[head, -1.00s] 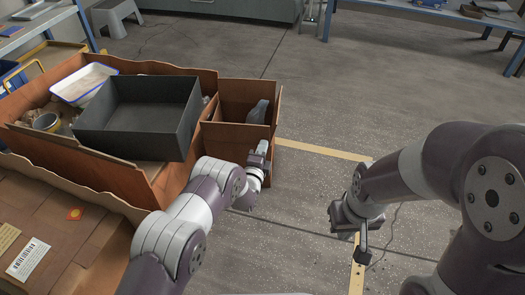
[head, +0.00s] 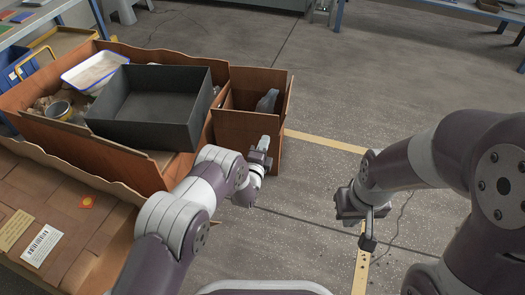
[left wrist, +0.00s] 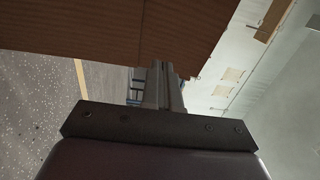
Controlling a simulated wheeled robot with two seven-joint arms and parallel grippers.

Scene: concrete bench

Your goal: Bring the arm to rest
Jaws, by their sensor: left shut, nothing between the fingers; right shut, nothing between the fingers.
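My left gripper (head: 263,146) is shut and empty in the head view, in front of the near side of the small brown box (head: 240,127). I cannot tell if it touches the box. In the left wrist view its closed fingers (left wrist: 165,85) point toward a brown panel (left wrist: 110,25). My right gripper (head: 368,242) is shut and empty, hanging over the concrete floor at the right.
A large brown crate (head: 120,156) at the left holds a dark grey bin (head: 150,129), a white tray (head: 88,76) and a round tin (head: 58,109). A grey item (head: 266,102) stands in the small box. Flat cardboard (head: 70,222) lies lower left. Floor between the arms is clear.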

